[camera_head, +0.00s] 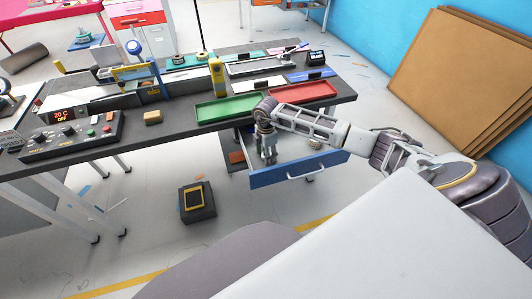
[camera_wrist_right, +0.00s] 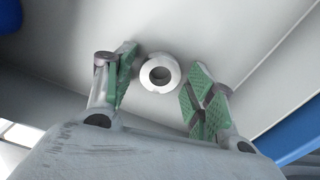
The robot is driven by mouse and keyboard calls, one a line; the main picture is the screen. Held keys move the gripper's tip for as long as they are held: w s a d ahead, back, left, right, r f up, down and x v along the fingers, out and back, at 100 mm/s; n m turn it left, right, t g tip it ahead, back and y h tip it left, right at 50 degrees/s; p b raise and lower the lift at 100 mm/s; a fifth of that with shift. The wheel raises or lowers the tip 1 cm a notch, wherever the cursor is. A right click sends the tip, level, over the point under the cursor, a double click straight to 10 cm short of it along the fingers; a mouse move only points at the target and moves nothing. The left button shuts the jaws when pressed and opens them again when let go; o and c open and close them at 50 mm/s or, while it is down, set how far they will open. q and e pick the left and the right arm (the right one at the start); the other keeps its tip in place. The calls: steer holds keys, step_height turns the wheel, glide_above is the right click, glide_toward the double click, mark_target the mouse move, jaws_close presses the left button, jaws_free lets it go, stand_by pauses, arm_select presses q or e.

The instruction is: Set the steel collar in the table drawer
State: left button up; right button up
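The steel collar (camera_wrist_right: 160,73), a short silver ring with a dark round hole, shows in the right wrist view against the pale drawer interior. It appears to lie on the drawer floor. My right gripper (camera_wrist_right: 160,88) is open, with its green-padded fingers spread on either side of the collar and gaps to both. In the head view my right gripper (camera_head: 268,158) points down into the open, blue-fronted table drawer (camera_head: 298,170). The collar cannot be made out there. My left gripper is not in view.
The dark workbench (camera_head: 180,122) carries a green tray (camera_head: 227,108), a red tray (camera_head: 305,92), a yellow sponge-like block (camera_head: 153,117) and a control box (camera_head: 70,133). A dark box (camera_head: 197,202) stands on the floor left of the drawer. Brown boards (camera_head: 460,75) lean against the blue wall.

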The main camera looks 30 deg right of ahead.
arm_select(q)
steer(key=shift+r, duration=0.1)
arm_select(e)
steer(key=shift+r, duration=0.1)
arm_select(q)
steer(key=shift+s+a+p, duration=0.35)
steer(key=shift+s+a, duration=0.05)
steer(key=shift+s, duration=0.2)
arm_select(e)
step_height(320, 180, up, 12)
stand_by(0.3)
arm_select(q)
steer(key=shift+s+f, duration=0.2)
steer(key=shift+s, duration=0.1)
